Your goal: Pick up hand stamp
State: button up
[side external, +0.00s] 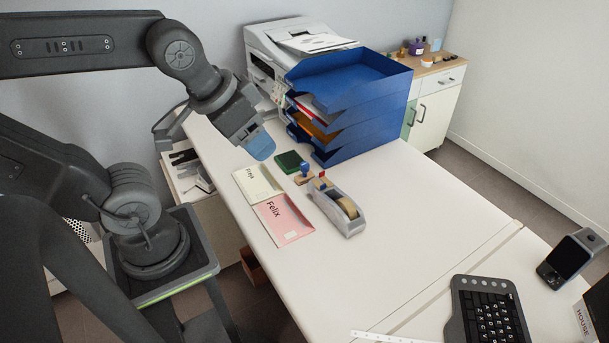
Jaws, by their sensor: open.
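A small hand stamp with a blue knob (304,167) and a brownish base stands on the white desk, just right of the green ink pad (289,161). A small red-topped piece (322,174) is close beside it; I cannot tell whether it is a second stamp. My gripper (261,147) is open, above the desk, up and left of the stamp and apart from it. Its light blue tip points down; the second finger is not clearly seen.
A blue letter tray stack (372,129) stands behind the stamp, beside a printer (290,45). A tape dispenser (339,209) sits just in front. A cream envelope (257,184) and a pink one (283,219) lie nearby. The desk's right part is clear up to the keyboard (487,313).

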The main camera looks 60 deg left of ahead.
jog(key=w+a+m+g, duration=0.1)
jog(key=w+a+m, duration=0.25)
jog(key=w, duration=0.35)
jog(key=m+g, duration=0.5)
jog(key=m, duration=1.3)
send_over(304, 163)
jog(key=shift+n, duration=0.25)
jog(key=f, duration=2.8)
jog(key=shift+d, duration=0.25)
jog(key=shift+a+f, duration=0.15)
jog(key=shift+f, duration=3)
jog(key=shift+c, duration=0.3)
jog(key=c, duration=0.9)
